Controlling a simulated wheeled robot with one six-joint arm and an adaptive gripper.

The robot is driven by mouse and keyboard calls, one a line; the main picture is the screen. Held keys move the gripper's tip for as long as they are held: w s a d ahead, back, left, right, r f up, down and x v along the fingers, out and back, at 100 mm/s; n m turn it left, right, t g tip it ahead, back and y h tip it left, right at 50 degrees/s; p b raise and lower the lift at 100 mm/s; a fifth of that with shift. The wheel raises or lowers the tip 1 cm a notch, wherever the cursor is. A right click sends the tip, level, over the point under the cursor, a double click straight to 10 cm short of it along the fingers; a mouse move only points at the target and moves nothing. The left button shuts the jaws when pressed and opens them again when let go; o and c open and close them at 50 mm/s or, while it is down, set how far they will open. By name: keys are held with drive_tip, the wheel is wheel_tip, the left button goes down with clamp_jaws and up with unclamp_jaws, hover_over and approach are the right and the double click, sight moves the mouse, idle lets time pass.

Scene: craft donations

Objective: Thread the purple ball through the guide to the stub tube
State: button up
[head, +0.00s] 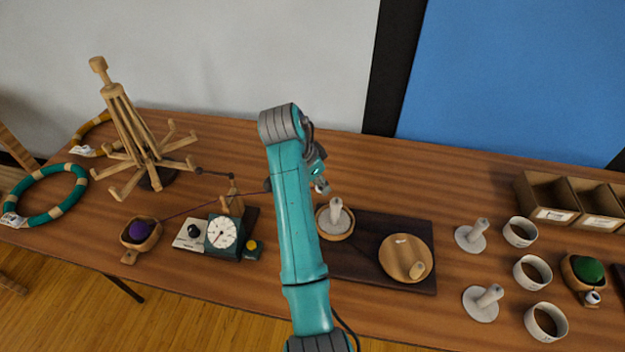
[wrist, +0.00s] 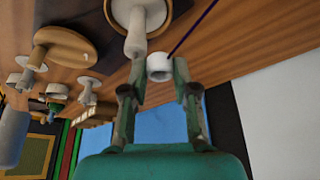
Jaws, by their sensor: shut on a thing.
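The purple ball (head: 139,230) sits in a wooden scoop-like holder (head: 130,256) at the left. Its purple strand (head: 190,214) runs right past the small wooden guide post (head: 234,194), then behind my arm; whether it passes through the guide is unclear. My gripper (head: 321,186) is above and behind a white upright tube (head: 336,210) in a round wooden dish. In the wrist view, my gripper (wrist: 160,85) is shut on a small white end piece (wrist: 160,67), with the purple strand (wrist: 194,27) leading to it. The tube (wrist: 136,38) is close beside it, apart from it.
A dark board (head: 360,232) bears the dish and a wooden crank disc (head: 405,255). A dial box (head: 224,236) stands left of my arm, and a wooden swift (head: 130,140) behind it. Loose white tubes (head: 472,238), rings (head: 532,272) and cardboard bins (head: 548,200) are right.

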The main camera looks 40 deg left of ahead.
sight(340, 199)
drive_tip(key=shift+w+d+f, duration=0.1)
drive_tip(key=shift+w+d, duration=0.2)
drive_tip(key=shift+d, duration=0.3)
drive_tip(key=shift+w+d+r, duration=0.1)
drive_tip(key=shift+w+d, duration=0.15)
drive_tip(key=shift+d, duration=0.4)
drive_tip(key=shift+w+d+f, duration=0.1)
drive_tip(key=shift+w+d, duration=0.2)
drive_tip(key=shift+d, duration=0.3)
drive_tip(key=shift+d+f, duration=0.1)
drive_tip(key=shift+d, duration=0.05)
drive_tip(key=shift+f, duration=1.1)
drive_tip(key=o, duration=0.8)
drive_tip(key=shift+r, duration=0.1)
